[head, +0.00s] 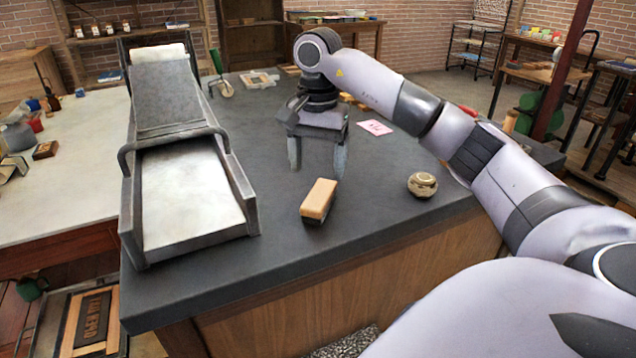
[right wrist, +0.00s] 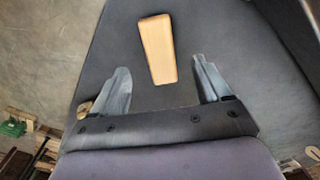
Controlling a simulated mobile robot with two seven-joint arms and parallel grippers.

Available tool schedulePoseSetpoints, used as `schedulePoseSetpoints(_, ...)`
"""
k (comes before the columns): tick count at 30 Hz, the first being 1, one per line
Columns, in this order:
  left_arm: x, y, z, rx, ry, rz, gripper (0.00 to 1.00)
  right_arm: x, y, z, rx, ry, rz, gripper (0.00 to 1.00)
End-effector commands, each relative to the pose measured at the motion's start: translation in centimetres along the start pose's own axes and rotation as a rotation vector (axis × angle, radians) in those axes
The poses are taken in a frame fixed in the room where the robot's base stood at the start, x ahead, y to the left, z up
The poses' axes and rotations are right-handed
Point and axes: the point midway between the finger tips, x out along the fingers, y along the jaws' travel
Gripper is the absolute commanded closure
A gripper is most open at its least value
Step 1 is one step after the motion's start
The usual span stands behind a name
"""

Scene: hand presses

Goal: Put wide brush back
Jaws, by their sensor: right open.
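A wooden block with a dark underside, which looks like the wide brush (head: 319,199), lies on the dark counter (head: 290,240) near its front edge. It shows in the right wrist view (right wrist: 157,48) as a tan block, just beyond the fingertips and between their lines. My right gripper (head: 318,168) is open and empty, pointing down above the counter, behind the brush in the head view; the right wrist view also shows its spread fingers (right wrist: 162,72). The fingers do not touch the brush. My left gripper is not in view.
A grey hand press (head: 180,110) with a pale bed stands left of the brush. A small round patterned pot (head: 422,185) sits to the right. A pink card (head: 374,128) and a green-handled roller (head: 220,80) lie farther back. Counter around the brush is clear.

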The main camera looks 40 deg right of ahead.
Motion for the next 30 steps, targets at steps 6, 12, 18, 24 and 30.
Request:
schedulePoseSetpoints(6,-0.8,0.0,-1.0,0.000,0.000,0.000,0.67,-3.1,0.0,-0.1,0.003,0.001,0.002,0.23)
schedulePoseSetpoints(12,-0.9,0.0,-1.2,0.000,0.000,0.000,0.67,-4.0,0.1,-0.1,0.003,0.000,0.003,0.23)
schedulePoseSetpoints(18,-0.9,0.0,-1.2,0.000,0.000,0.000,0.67,-4.0,0.1,-0.1,0.002,-0.001,0.003,0.23)
schedulePoseSetpoints(24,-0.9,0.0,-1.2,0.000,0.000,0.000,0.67,-4.0,0.0,-0.1,0.002,-0.001,0.003,0.23)
schedulePoseSetpoints(30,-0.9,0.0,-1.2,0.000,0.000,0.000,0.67,-4.0,0.0,0.0,0.002,0.000,0.003,0.23)
